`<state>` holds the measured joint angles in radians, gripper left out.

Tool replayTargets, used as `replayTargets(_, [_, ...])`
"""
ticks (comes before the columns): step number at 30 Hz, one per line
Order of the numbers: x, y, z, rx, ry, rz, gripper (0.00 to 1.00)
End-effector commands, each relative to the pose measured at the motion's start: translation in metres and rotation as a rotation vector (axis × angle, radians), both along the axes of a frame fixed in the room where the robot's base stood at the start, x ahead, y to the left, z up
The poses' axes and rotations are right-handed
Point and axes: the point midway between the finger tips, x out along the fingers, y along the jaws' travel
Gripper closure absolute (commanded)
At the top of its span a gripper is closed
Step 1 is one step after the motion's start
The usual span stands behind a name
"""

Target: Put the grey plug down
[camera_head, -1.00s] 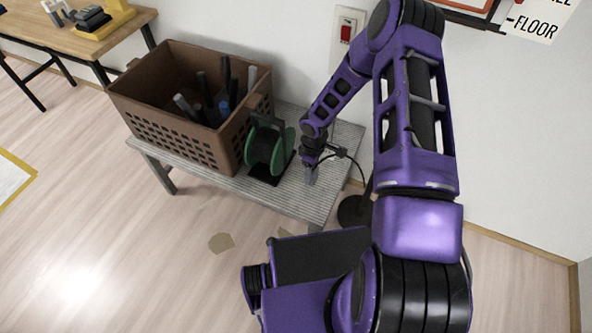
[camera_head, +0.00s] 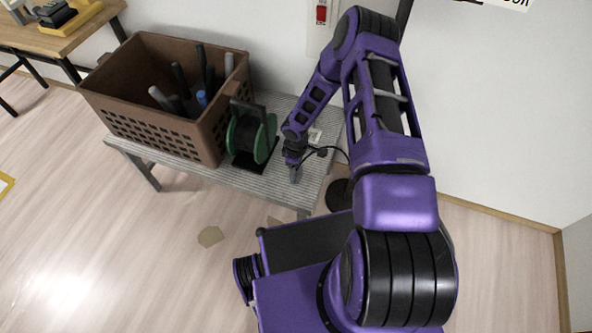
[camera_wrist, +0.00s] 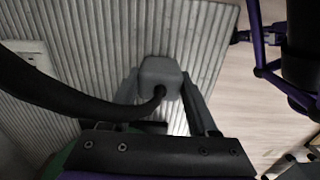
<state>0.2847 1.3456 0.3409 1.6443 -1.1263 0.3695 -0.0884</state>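The grey plug (camera_wrist: 160,78) is in the wrist view between the two fingers of my gripper (camera_wrist: 162,84), which lie close against its sides. A black cable (camera_wrist: 60,92) runs from the plug to the left. In the head view the plug (camera_head: 295,175) is small, below my gripper (camera_head: 294,164), over the front right part of the ribbed grey bench (camera_head: 225,180). The plug is at or just above the bench top; I cannot tell whether it touches.
A brown crate (camera_head: 150,133) with several tools and a green cable reel (camera_head: 252,138) stand on the bench left of my gripper. A small white block (camera_head: 314,136) lies behind it. A red switch (camera_head: 321,13) is on the wall. The bench's front edge is close.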

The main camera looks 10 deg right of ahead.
Motion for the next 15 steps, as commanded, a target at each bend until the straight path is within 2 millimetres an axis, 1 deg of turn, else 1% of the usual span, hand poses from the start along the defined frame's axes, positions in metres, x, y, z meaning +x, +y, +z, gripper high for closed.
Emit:
replayTargets(1, [0.0000, 0.0000, -0.0002, 0.000, 0.000, 0.000, 0.33])
replayTargets(3, [-0.0001, 0.0000, -0.0001, 0.000, 0.000, 0.000, 0.21])
replayTargets(5, [-0.0001, 0.0000, -0.0001, 0.000, 0.000, 0.000, 0.11])
replayTargets(15, [-0.0001, -0.0001, 0.0027, 0.000, 0.000, 0.000, 0.11])
